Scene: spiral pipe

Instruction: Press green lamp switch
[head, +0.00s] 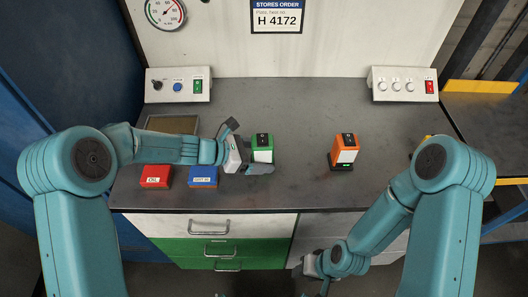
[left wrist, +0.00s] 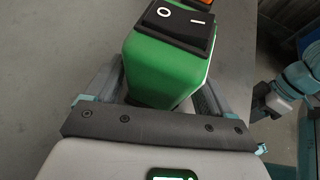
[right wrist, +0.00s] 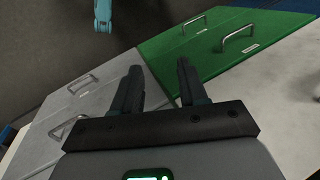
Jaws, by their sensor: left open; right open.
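The green lamp (head: 262,155) stands on the grey worktop, left of the middle. It has a green body, a white front panel and a black rocker switch (head: 263,140) on top. In the left wrist view the switch (left wrist: 176,22) shows O and I marks. My left gripper (head: 248,148) is open, with its fingers at either side of the green lamp (left wrist: 165,68), below the switch. I cannot tell whether the fingers touch it. My right gripper (right wrist: 160,82) is open and empty, low in front of the drawers.
An orange lamp (head: 344,155) stands to the right on the worktop. Switch panels (head: 178,87) (head: 403,86) stand at the back. The worktop between the lamps is clear.

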